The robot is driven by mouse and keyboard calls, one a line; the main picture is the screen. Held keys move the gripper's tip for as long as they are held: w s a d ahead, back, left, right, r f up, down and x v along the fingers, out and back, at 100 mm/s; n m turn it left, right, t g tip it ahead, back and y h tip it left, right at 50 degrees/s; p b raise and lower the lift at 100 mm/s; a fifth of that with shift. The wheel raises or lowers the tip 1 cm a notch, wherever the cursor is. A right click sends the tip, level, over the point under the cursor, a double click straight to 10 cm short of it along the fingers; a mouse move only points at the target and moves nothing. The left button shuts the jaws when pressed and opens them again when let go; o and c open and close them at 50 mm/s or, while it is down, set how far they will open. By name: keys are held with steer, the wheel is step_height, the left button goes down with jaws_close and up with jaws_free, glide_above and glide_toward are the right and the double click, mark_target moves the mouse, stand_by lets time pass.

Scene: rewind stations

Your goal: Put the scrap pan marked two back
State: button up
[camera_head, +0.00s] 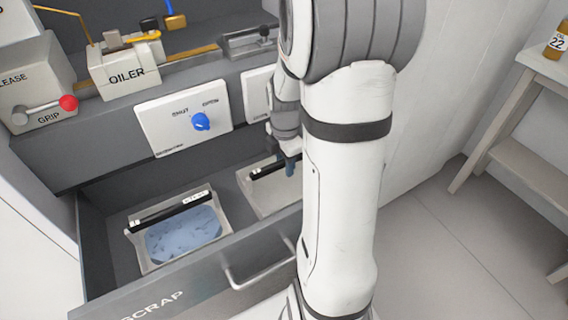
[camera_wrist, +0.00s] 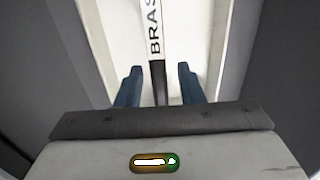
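Two scrap pans sit side by side in the open scrap drawer (camera_head: 232,276). The left pan (camera_head: 139,243) holds blue scraps and has a black bar with a small white label, too small to read. The right pan (camera_head: 262,205) is partly hidden by my arm; it looks pale and empty where it shows. My gripper (camera_head: 289,163) is down at the right pan. In the wrist view my gripper (camera_wrist: 160,85) is open, with its blue fingers on either side of that pan's black bar (camera_wrist: 159,85), apart from it. The bar's label reads "BRAS", then is cut off. I see no number two.
The drawer front with its handle (camera_head: 262,277) stands in front of the pans. Above are a panel with a blue knob (camera_head: 201,121), the oiler box (camera_head: 125,70) and a red-tipped grip lever (camera_head: 68,103). A stool with a bottle (camera_head: 559,40) stands at right.

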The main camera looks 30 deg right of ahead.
steer(key=r+p, duration=0.1)
steer(key=r, duration=0.2)
steer(key=r+p, duration=0.1)
steer(key=r, duration=0.3)
steer(key=shift+s+a, duration=0.15)
steer(key=shift+a, duration=0.05)
steer(key=s+a+r+m+t, duration=0.1)
steer(key=s+a+r+m, duration=0.4)
steer(key=s+a+m, duration=0.6)
steer(key=shift+s+a+r+m, duration=0.15)
steer(key=shift+s+a+m, duration=0.3)
steer(key=shift+m, duration=3.25)
steer(key=shift+w, duration=0.1)
